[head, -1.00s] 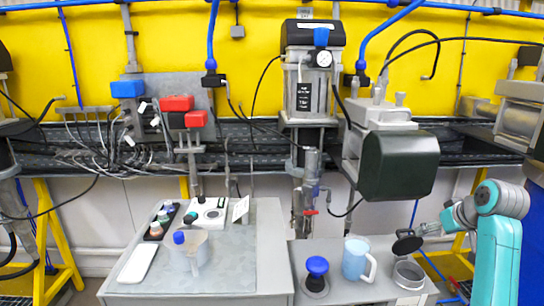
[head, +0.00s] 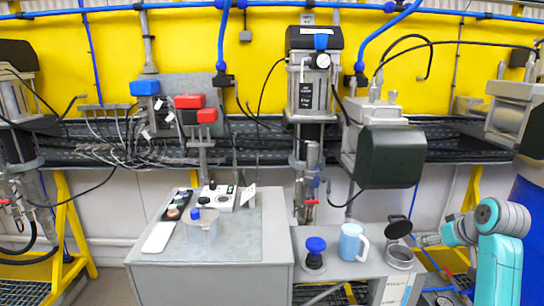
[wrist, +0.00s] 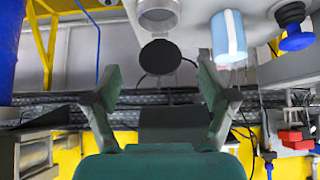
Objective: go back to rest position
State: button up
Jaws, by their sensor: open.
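My teal arm is at the right of the head view, with my gripper (head: 428,240) pointing left beside a grey metal cup (head: 400,257). In the wrist view my gripper (wrist: 160,78) shows two dark green fingers spread apart with nothing held between them. A black round disc (head: 398,227) stands tilted above the cup's rim. In the wrist view the disc (wrist: 160,57) shows beyond the fingertips, below the cup (wrist: 158,14), apart from the fingers. I cannot tell whether the disc is joined to the cup.
A light blue mug (head: 351,242) and a blue knob (head: 316,245) are on the right-hand bench, left of the cup. The grey worktable (head: 225,250) carries a jug (head: 201,228) and controls. A dark green-fronted machine (head: 392,157) overhangs the bench. A blue drum (head: 530,215) is at far right.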

jog(key=s+a+f+t, duration=0.1)
jog(key=s+a+f, duration=0.3)
jog(key=f, duration=0.4)
jog(key=s+a+f+m, duration=0.1)
jog(key=s+a+f, duration=0.3)
jog(key=f, duration=0.5)
jog(key=s+a+f+t, duration=0.1)
jog(key=s+a+f, duration=0.35)
jog(key=f, duration=0.35)
jog(key=s+a+f+t+h, duration=0.1)
jog(key=s+a+f, duration=0.45)
jog(key=s, duration=0.35)
jog(key=s+a+r+t, duration=0.1)
jog(key=s+a, duration=0.2)
jog(key=s, duration=0.7)
jog(key=s+a+t, duration=0.1)
jog(key=s+a, duration=0.2)
jog(key=s, duration=0.8)
jog(key=s+a+r+t, duration=0.1)
jog(key=s+a+r, duration=0.1)
jog(key=s+r, duration=1)
jog(key=s, duration=0.2)
jog(key=shift+s+r+n+t+y, duration=0.15)
jog(key=shift+s+n+t+y, duration=0.2)
jog(key=shift+n+t+y, duration=0.05)
